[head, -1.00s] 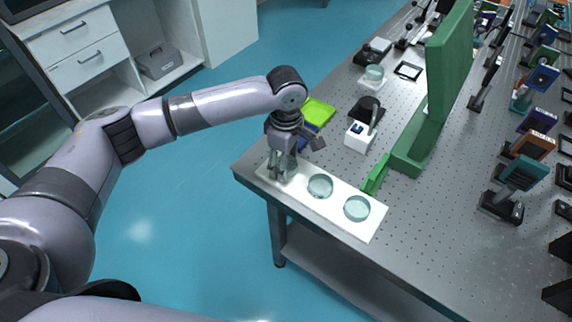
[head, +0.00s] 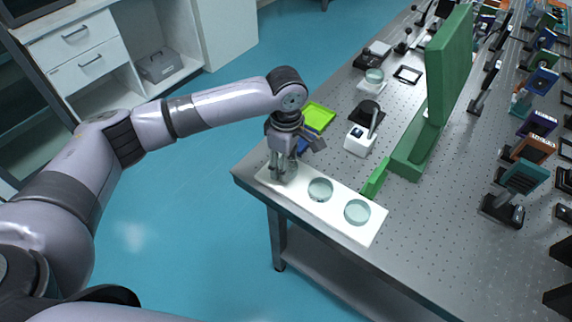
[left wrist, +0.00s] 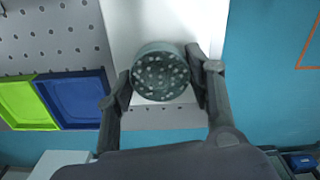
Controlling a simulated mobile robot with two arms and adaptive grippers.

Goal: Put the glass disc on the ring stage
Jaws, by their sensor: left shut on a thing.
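My left gripper (head: 283,174) points down over the left end of a white tray (head: 371,230). In the left wrist view my left gripper (left wrist: 160,82) is shut on a round greenish glass disc (left wrist: 162,74), with one finger at each side. From these views I cannot tell whether this disc touches the tray. Two more glass discs, a middle one (head: 320,188) and a right one (head: 357,211), lie on the tray. I cannot tell for sure which device is the ring stage. My right gripper is not in view.
A yellow-green bin (head: 318,115) and a blue bin (left wrist: 75,97) sit close behind the gripper. A white device (head: 360,139), a tall green open case (head: 446,75) and another white piece with a disc (head: 374,77) stand further back. Optical mounts crowd the right side.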

